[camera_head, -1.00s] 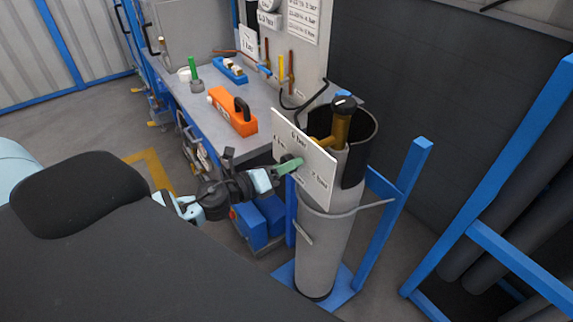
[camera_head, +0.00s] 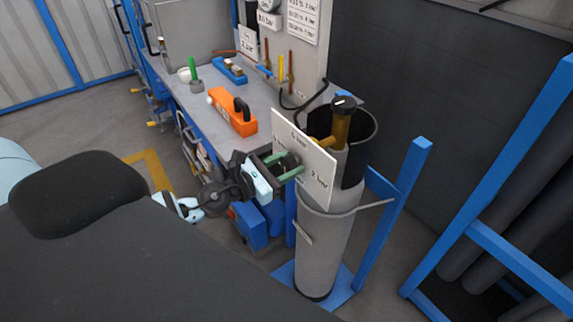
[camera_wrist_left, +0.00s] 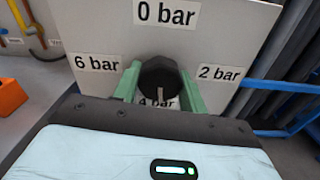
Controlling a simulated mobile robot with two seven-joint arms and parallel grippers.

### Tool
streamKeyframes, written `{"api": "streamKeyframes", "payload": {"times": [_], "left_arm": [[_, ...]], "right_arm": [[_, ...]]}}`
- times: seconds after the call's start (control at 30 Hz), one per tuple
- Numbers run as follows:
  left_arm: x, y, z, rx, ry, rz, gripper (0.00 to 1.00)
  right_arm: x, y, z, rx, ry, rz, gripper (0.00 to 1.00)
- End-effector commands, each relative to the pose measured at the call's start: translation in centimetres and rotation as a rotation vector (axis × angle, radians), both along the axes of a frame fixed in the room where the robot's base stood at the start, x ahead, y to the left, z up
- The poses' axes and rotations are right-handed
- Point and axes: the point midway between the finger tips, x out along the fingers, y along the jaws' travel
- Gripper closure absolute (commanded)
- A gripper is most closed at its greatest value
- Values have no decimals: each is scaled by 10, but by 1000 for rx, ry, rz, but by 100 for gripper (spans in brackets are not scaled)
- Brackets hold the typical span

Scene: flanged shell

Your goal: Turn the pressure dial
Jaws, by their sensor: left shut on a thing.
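The pressure dial (camera_wrist_left: 159,77) is a round black knob on a white plate (camera_head: 318,182) in front of a grey gas cylinder (camera_head: 322,250). In the left wrist view, the plate reads 0 bar at the top, 2 bar at right, 6 bar at left and 4 bar below. A pale mark on the knob points down toward 4 bar. My left gripper (camera_head: 284,166) has its green fingers on both sides of the knob, shut on it; they also show in the left wrist view (camera_wrist_left: 159,88). The knob's lower part is partly hidden. My right gripper is out of view.
A workbench (camera_head: 213,118) at the left holds an orange tool (camera_head: 232,112) and a blue tray (camera_head: 230,70). Blue frame posts (camera_head: 400,205) stand at the right of the cylinder.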

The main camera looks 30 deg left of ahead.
Motion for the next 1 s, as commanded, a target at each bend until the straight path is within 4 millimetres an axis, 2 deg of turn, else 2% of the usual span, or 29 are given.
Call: {"api": "streamKeyframes", "payload": {"times": [0.3,0.8,0.83,1.0], "left_arm": [[0,0,1,103,-45,1,81],[0,0,1,119,-52,1,81],[0,0,1,119,-52,1,57],[0,0,1,118,-51,1,36]], "right_arm": [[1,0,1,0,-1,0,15],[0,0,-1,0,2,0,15],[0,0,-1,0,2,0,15],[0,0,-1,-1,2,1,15]]}}
